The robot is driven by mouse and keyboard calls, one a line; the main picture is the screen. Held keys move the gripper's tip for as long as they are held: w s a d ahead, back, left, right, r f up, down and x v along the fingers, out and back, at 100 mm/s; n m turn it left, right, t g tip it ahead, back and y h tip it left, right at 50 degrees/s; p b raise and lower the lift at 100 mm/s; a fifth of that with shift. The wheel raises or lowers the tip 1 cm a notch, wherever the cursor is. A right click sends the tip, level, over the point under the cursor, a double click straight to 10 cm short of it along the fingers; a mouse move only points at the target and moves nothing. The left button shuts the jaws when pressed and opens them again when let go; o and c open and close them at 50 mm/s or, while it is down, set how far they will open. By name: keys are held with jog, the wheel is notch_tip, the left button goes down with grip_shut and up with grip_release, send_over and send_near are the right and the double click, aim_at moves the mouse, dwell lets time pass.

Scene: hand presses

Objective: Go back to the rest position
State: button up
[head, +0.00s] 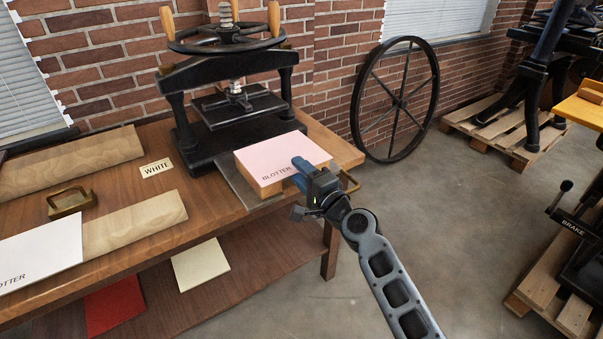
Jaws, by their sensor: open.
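My gripper (303,174) is at the front right of the wooden table, with its blue fingers over the front right corner of a pink block marked "BLOTTER" (275,158). The fingers hide part of that corner; I cannot tell if they touch it. My gripper is open. My grey arm reaches up to it from the lower right. The pink block lies on a flat dark plate (236,184) in front of the black hand press (228,110).
A big spoked wheel (395,100) leans on the brick wall. Pallets stand at right. The grey floor between is clear.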

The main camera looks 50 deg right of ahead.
jog(key=shift+s, duration=0.1)
jog(key=b+v, duration=0.1)
jog(key=v, duration=0.5)
dwell(1.1)
jog(key=shift+s, duration=0.15)
jog(key=shift+a, duration=0.1)
dwell(0.4)
jog(key=s+a+f+n+g+y, duration=0.1)
jog(key=s+a+f+n, duration=0.1)
jog(key=s+a+n, duration=0.4)
jog(key=s+a+f+n+g, duration=0.1)
jog(key=s+a+f+n, duration=0.15)
jog(key=s+a, duration=0.65)
jog(key=s+a+r+n+y, duration=0.2)
jog(key=s+a+r+n, duration=0.1)
jog(key=s+n, duration=0.3)
jog(key=s+a+r+n+y, duration=0.2)
jog(key=s+r+n, duration=0.3)
jog(key=s, duration=0.5)
jog(key=shift+s+a+r+n+g, duration=0.35)
jog(key=shift+a+n, duration=0.25)
jog(key=shift+n, duration=0.25)
